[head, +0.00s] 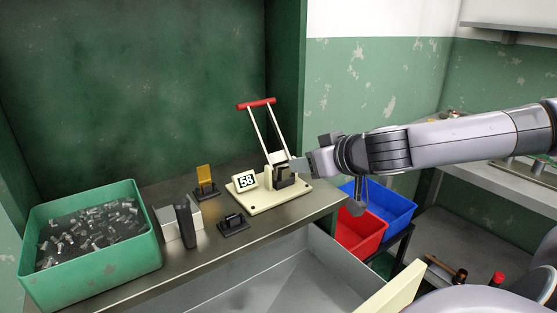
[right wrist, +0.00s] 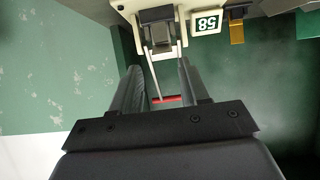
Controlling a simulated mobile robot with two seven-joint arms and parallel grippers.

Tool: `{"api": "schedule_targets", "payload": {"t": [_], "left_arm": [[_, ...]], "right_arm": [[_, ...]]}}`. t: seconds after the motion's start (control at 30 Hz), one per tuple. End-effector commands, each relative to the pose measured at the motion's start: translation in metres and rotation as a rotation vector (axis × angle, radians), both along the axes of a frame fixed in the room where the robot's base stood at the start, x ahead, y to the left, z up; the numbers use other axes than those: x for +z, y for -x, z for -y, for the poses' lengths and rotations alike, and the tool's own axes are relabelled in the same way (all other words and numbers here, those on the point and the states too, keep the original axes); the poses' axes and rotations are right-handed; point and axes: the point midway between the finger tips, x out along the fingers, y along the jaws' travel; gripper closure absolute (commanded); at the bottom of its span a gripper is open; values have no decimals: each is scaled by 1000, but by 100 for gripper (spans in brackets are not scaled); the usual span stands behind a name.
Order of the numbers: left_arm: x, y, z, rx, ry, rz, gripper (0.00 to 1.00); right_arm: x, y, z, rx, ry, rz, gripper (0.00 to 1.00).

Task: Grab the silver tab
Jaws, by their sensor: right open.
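Several small silver pieces (head: 90,235) lie loose in a green bin (head: 140,262) at the left of the bench; I cannot tell whether one is the silver tab. My right gripper (head: 308,158) is open, beside the upper right of a cream press fixture (head: 262,200). The fixture has a red-handled lever (head: 256,104) and a display reading 58 (head: 246,181). In the right wrist view my open fingers (right wrist: 160,78) have the lever's red handle (right wrist: 166,100) and pale bars showing between them; contact cannot be told. My left gripper is out of view.
A grey block with a dark upright piece (head: 183,220), a black stand with a yellow plate (head: 205,180) and a small black holder (head: 233,224) stand on the metal bench. Red (head: 366,240) and blue (head: 396,209) bins are at the right. An open grey drawer (head: 290,280) is below.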

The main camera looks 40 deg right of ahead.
Motion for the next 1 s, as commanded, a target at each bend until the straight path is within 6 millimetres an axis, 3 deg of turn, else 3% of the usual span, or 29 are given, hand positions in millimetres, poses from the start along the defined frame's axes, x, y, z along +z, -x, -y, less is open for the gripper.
{"api": "schedule_targets", "payload": {"t": [1.0], "left_arm": [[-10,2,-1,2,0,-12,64]], "right_arm": [[-23,-38,2,-2,0,-5,55]]}}
